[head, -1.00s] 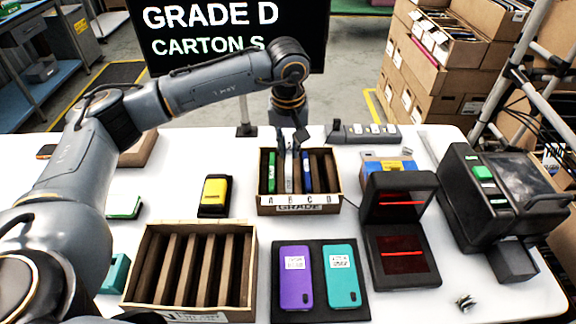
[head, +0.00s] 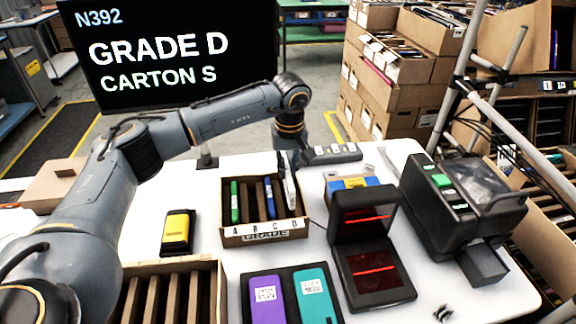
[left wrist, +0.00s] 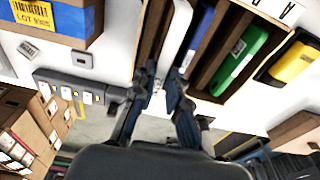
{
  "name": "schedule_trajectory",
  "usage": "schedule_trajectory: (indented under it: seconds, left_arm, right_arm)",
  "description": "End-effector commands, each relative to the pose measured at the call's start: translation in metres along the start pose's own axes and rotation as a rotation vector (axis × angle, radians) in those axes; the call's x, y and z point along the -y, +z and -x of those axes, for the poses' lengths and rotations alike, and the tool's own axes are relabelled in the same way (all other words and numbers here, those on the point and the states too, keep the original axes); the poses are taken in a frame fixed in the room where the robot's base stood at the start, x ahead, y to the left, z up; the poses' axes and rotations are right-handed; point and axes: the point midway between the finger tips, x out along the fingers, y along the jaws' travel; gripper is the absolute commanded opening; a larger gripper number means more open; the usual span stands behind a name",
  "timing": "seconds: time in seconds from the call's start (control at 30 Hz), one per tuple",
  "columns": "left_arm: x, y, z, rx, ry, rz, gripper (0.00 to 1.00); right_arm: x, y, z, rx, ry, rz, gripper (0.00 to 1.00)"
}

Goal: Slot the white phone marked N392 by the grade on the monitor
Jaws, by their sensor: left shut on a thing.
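The monitor (head: 165,50) reads N392, GRADE D, CARTON S. My left gripper (head: 288,160) is shut on the white phone (head: 290,192), which stands on edge at the D end of the grade carton (head: 265,232). I cannot tell how deep the phone sits, and its marking is not readable. The carton's slots are lettered A to D; a green phone (head: 235,203) is at the A end and a blue phone (head: 269,200) is left of the white one. In the left wrist view the gripper's fingers (left wrist: 158,92) are over the carton's edge. My right gripper is not in view.
A second slotted carton (head: 222,290) stands front left. A purple phone (head: 266,297) and a teal phone (head: 314,295) lie on a dark tray. A scanner with red lines (head: 374,275) stands close right of the grade carton. A yellow device (head: 178,230) lies left.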

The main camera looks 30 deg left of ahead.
Motion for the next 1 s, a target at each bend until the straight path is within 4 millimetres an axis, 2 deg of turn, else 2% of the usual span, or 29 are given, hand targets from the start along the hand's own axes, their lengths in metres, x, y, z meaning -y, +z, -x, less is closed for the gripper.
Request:
schedule_trajectory:
  seconds: [1.0]
  left_arm:
    - [-0.001,0.008,-0.071,-0.001,0.001,0.000,0.00]
  right_arm:
    - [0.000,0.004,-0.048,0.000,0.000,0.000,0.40]
